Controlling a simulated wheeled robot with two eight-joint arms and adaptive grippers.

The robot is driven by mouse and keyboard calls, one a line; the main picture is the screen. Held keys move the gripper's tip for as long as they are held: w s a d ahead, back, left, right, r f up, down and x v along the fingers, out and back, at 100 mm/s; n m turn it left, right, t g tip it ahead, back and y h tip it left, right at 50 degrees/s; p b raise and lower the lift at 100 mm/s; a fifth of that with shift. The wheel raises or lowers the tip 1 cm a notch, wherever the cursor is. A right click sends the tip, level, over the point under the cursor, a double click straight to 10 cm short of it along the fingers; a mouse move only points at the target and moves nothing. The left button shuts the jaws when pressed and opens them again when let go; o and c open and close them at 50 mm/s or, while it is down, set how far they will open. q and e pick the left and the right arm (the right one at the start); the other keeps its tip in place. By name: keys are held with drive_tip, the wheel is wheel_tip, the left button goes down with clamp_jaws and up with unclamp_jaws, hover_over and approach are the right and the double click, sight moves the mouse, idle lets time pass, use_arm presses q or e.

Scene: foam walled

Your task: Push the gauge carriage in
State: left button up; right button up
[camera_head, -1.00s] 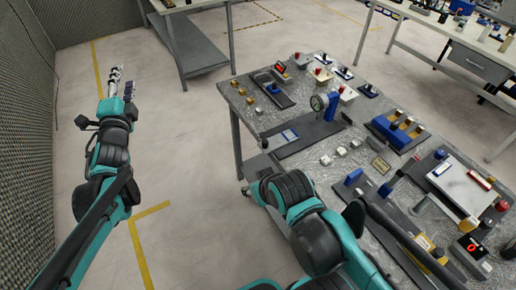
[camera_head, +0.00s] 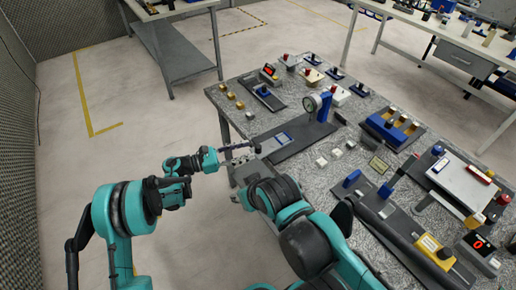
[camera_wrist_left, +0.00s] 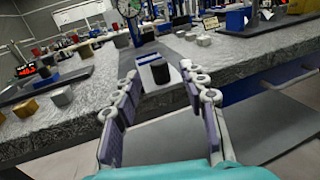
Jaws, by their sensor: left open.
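A round dial gauge (camera_head: 312,103) on a blue post (camera_head: 325,106) stands on a long dark base (camera_head: 301,144) on the speckled table. A blue-and-white plate (camera_head: 283,137) lies on that base. At the base's near end, a dark round knob (camera_wrist_left: 159,73) shows between my left fingers in the left wrist view. Which part is the carriage, I cannot tell for sure. My left gripper (camera_head: 240,152) is at the table's near edge, in front of this end; the left wrist view shows its fingers (camera_wrist_left: 165,88) open and apart, with nothing between the pads.
Brass blocks (camera_head: 232,96) lie left of the base, and pale blocks (camera_head: 336,152) lie right of it. A red-display device (camera_head: 269,72) stands behind. My right arm covers part of the table's front edge.

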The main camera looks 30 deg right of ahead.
sight(258, 146)
use_arm(q)
drive_tip(key=d, duration=0.3)
drive_tip(key=s+d+b, duration=0.1)
drive_tip(key=d, duration=0.1)
drive_tip(key=shift+d, duration=0.15)
clamp_jaws()
